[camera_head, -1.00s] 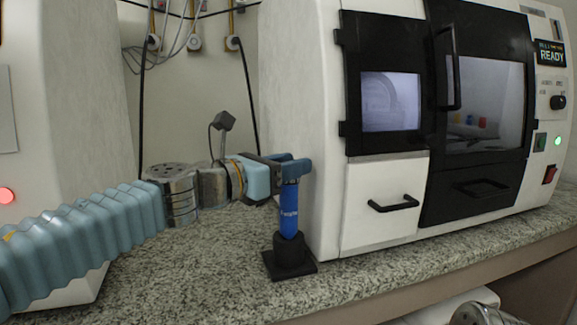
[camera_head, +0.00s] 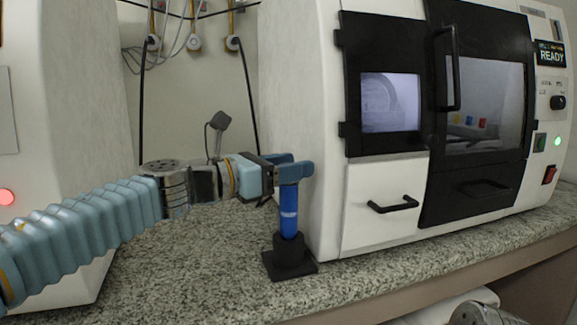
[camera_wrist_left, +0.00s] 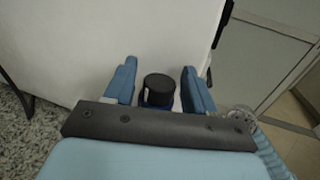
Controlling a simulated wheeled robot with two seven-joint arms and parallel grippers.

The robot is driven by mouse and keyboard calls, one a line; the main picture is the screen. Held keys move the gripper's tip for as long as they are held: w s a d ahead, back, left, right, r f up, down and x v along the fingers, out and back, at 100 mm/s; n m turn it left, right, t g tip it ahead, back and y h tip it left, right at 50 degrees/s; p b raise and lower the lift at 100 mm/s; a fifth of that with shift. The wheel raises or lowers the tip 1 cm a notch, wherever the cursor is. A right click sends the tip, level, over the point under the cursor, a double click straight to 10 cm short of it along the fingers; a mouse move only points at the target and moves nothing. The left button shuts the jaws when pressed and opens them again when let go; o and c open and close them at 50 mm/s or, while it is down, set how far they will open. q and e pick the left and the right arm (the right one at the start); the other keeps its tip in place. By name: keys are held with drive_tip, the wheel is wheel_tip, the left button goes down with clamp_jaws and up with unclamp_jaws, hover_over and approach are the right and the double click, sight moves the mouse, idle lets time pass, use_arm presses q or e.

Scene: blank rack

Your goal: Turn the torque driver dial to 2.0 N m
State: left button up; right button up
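The torque driver (camera_head: 289,222) has a blue body with a pale marking and stands upright in a black holder (camera_head: 290,256) on the counter. Its black dial cap (camera_wrist_left: 159,82) shows in the left wrist view, with a small white mark on its side; no scale value is readable. My left gripper (camera_head: 296,168) is at the top of the driver, fingers level. In the left wrist view its blue fingers (camera_wrist_left: 160,85) stand on either side of the cap with narrow gaps, so it is open around it. The gripper hides the cap in the head view. My right gripper is out of view.
A white machine with black doors (camera_head: 385,85) stands close behind and right of the driver. Its drawer handle (camera_head: 393,204) sticks out. Another white cabinet (camera_head: 65,100) stands at the left. The speckled counter (camera_head: 205,270) is clear in front of the holder.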

use_arm(q)
drive_tip(key=shift+a, duration=0.1)
drive_tip(key=b+v, duration=0.1)
drive_tip(key=v, duration=1.2)
drive_tip(key=shift+s+a, duration=0.2)
drive_tip(key=shift+a, duration=0.05)
